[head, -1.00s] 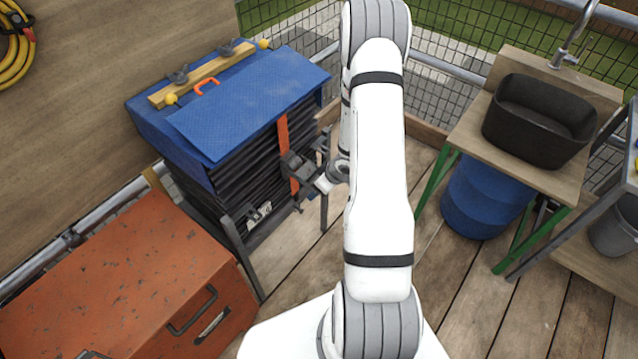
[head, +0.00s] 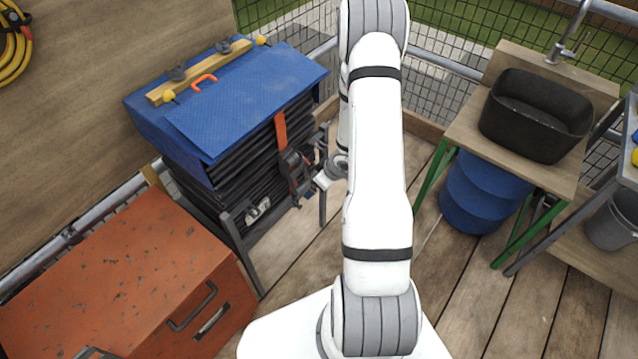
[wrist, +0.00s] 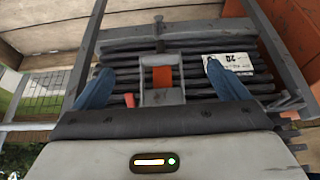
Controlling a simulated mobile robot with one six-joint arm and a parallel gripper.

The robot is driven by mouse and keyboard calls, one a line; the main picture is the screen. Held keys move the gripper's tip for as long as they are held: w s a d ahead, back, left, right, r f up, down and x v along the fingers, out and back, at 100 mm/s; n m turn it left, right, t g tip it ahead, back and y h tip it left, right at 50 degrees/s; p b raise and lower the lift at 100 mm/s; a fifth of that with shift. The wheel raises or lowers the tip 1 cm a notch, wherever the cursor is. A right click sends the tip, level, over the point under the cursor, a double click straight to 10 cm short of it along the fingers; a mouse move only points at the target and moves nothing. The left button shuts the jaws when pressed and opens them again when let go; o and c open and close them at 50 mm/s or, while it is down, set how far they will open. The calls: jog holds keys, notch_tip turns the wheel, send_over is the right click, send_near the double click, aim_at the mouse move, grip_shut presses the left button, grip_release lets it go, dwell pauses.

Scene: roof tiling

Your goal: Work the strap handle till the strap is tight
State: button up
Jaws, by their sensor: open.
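An orange strap (head: 281,131) runs down the front of a stack of dark tiles (head: 243,160) under a blue cover (head: 250,95). The dark strap handle and buckle (head: 293,172) sit low on the strap, partly merged with my gripper (head: 309,165) in the head view. In the wrist view the grey metal handle frame (wrist: 161,97) stands in the middle, with a bit of orange strap (wrist: 162,78) showing through it. My gripper (wrist: 158,68) is open, with one blue finger on each side of the frame and a gap to both.
An orange-red chest (head: 130,265) stands in front of the stack at left. A sink bench with a black basin (head: 535,115) and a blue barrel (head: 485,190) is at right. Plank floor (head: 465,285) is free between them. A dark metal rack post (head: 240,250) flanks the stack.

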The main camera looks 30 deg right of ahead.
jog(key=p+v, duration=0.2)
jog(key=v, duration=0.5)
jog(key=shift+r, duration=0.35)
jog(key=shift+s+d, duration=0.1)
jog(key=shift+s, duration=0.05)
notch_tip(320, 180, up, 19)
jog(key=m+h, duration=0.3)
jog(key=h, duration=0.2)
jog(key=s+a+r+m+g+y, duration=0.1)
jog(key=s+a+r, duration=0.5)
jog(key=s+a, duration=0.1)
jog(key=s+a+r+m+y, duration=0.1)
jog(key=s+a+r, duration=0.5)
jog(key=s+a, duration=0.2)
jog(key=shift+s+r+g+y, duration=0.3)
jog(key=shift+s+r+g, duration=0.1)
jog(key=shift+s, duration=0.8)
jog(key=shift+c, duration=0.5)
